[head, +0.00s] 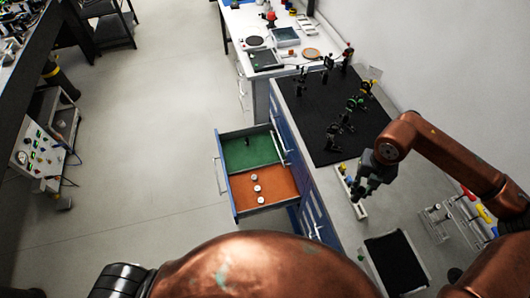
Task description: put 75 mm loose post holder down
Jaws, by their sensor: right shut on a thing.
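My right gripper (362,190) reaches in from the right and is shut low over the bench front, beside a narrow white rack. The 75 mm loose post holder is in its jaws; the dark fingers hide most of it, so its tilt and any contact below cannot be told. My left gripper is out of view; only copper and black parts of my arm show along the bottom.
The white rack (361,212) stands by the bench edge. An open drawer (234,208) has green and orange compartments holding small parts. A black breadboard (310,125) carries several optic mounts. A dark tray (395,265) and a tool rack (465,222) lie nearer right.

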